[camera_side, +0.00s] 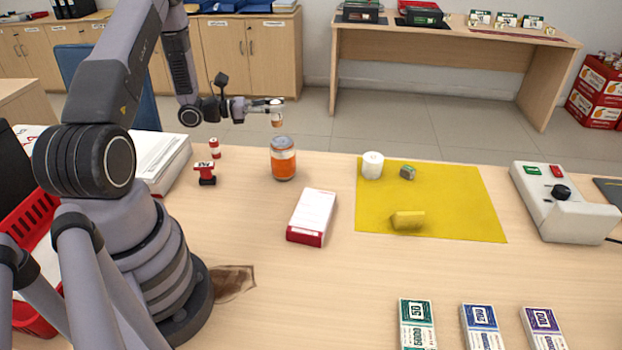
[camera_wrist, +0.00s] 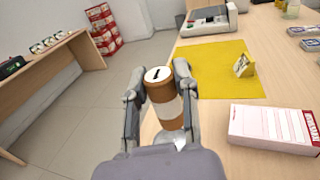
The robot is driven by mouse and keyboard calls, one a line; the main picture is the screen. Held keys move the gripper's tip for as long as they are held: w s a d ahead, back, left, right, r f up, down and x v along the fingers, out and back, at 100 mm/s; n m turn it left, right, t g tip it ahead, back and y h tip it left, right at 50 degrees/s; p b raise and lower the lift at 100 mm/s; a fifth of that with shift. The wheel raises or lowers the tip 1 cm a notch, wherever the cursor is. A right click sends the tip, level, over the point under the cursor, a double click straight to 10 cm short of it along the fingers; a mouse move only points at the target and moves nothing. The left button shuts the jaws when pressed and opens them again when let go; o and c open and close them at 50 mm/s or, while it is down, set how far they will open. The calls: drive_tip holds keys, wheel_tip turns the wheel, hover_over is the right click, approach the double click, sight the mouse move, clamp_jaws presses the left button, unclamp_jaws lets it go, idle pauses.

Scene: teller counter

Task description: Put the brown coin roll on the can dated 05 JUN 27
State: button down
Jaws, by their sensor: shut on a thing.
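The brown coin roll (camera_wrist: 158,91) is held between the two fingers of my gripper (camera_wrist: 158,98); its pale top end with a dark mark and a white band show in the wrist view. In the side view my gripper (camera_side: 277,107) is raised above the counter, and the roll (camera_side: 277,120) hangs just above an orange can (camera_side: 283,163) with a pale band and silver lid. The roll appears apart from the can. The can stands upright; its date is too small to read. I cannot make out the can in the wrist view.
A red-and-white box (camera_side: 312,217) lies right of the can. A yellow mat (camera_side: 455,195) holds a white roll (camera_side: 372,165), a small green item (camera_side: 407,173) and a yellow block (camera_side: 407,220). A red stamp (camera_side: 205,173) and red-white cylinder (camera_side: 214,148) stand left.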

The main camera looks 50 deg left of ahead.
drive_tip(key=shift+w+a+f, duration=0.25)
drive_tip(key=shift+w+f, duration=0.3)
drive_tip(key=shift+f, duration=0.15)
drive_tip(key=shift+w+a+f, duration=0.1)
drive_tip(key=shift+f, duration=0.85)
drive_tip(key=shift+w+a+f, duration=0.1)
drive_tip(key=shift+f, duration=0.8)
drive_tip(key=shift+f, duration=0.1)
drive_tip(key=c, duration=0.9)
unclamp_jaws()
drive_tip(key=shift+o, duration=0.2)
